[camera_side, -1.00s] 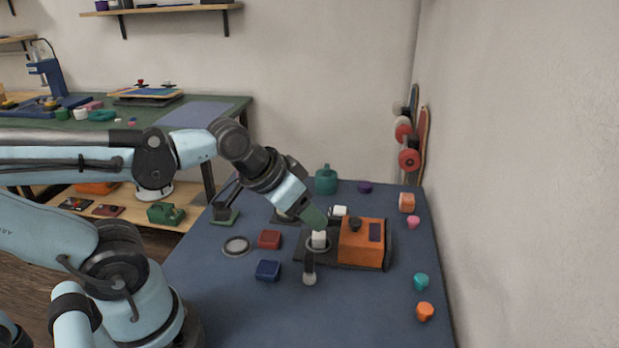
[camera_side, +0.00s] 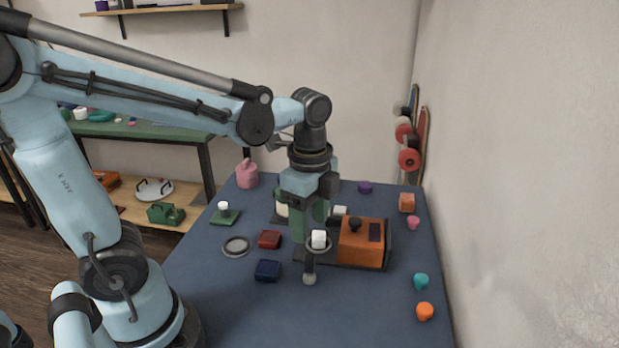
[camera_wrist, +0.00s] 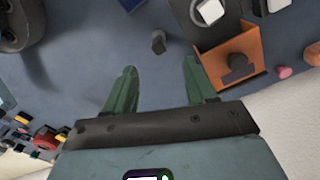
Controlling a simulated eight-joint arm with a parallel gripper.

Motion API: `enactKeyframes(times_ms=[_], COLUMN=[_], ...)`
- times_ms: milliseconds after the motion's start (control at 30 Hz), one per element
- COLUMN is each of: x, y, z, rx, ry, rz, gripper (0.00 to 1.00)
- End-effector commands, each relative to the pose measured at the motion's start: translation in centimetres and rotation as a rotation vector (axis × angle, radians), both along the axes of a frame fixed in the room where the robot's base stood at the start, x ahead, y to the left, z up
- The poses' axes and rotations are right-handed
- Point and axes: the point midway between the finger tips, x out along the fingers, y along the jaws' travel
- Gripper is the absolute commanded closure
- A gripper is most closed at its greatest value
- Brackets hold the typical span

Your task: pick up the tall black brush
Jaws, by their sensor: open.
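My gripper (camera_side: 309,230) points straight down over the mat, its two green fingers apart and empty. In the wrist view my gripper (camera_wrist: 160,66) is open too. A small dark upright piece (camera_wrist: 158,42) stands just beyond the gap between the fingertips; it may be the black brush, but I cannot tell for sure. In the side view a dark stem (camera_side: 310,262) with a pale rounded lower end stands in front of the fingers, beside a ring around a white block. I cannot tell whether this is the same piece. No clear brush bristles show.
An orange box (camera_side: 361,243) with a black knob stands close right of the fingers. The mat's front (camera_side: 340,315) is clear.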

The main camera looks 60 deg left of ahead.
Motion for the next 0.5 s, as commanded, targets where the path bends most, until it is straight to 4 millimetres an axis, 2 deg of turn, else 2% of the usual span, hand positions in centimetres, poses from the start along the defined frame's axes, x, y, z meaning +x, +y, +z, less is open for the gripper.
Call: enactKeyframes(times_ms=[300, 500], x=[0.0, 0.0], y=[0.0, 0.0], z=[-3.9, -5.7], rx=[0.000, 0.000], ry=[-0.002, -0.003], rz=[0.002, 0.003], gripper=[0.44, 0.44])
